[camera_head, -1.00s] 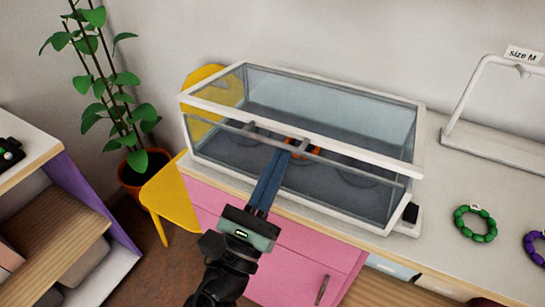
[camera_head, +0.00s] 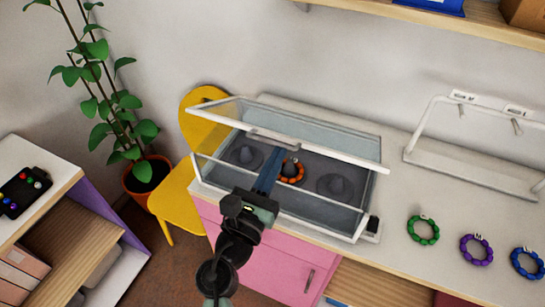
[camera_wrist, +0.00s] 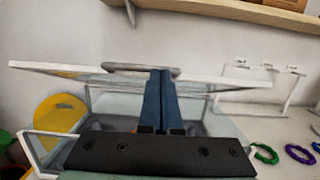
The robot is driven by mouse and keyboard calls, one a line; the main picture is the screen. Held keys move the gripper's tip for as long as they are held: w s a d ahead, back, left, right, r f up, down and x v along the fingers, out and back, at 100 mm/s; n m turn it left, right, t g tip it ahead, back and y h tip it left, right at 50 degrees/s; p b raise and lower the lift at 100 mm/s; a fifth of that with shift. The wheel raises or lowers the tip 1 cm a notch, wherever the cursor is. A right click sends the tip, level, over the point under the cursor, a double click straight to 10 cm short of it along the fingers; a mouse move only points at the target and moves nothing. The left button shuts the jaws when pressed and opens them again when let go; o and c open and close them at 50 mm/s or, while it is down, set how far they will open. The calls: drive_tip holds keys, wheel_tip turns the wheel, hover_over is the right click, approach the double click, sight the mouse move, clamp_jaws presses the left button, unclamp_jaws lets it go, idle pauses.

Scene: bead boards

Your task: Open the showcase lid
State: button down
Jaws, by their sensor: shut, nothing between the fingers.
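The glass showcase (camera_head: 350,226) stands on the counter. Its white-framed glass lid (camera_head: 345,160) is tilted up, with its front edge apart from the case front. The wrist view shows the lid (camera_wrist: 60,69) nearly edge-on. A grey handle (camera_wrist: 130,67) sits on its front edge. My gripper (camera_head: 279,155) is shut and empty, its blue fingers pointing up at the lid's front edge beside the handle. The fingers (camera_wrist: 160,78) seem to touch or pass just under that edge; exact contact is unclear. An orange bead bracelet (camera_head: 292,172) lies inside among dark grey stands.
Green (camera_head: 422,229), purple (camera_head: 476,249) and blue (camera_head: 527,262) bracelets lie on the counter at right, before a white rack (camera_head: 470,172). A wooden shelf (camera_head: 480,25) hangs above. A yellow chair (camera_head: 175,200) and a plant (camera_head: 120,110) stand at left.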

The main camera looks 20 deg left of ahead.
drive_tip(key=w+r+p, duration=0.9)
drive_tip(key=w+r, duration=0.3)
drive_tip(key=r, duration=0.2)
drive_tip(key=shift+d+p, duration=0.25)
drive_tip(key=shift+p, duration=0.05)
drive_tip(key=shift+w, duration=0.1)
idle(0.4)
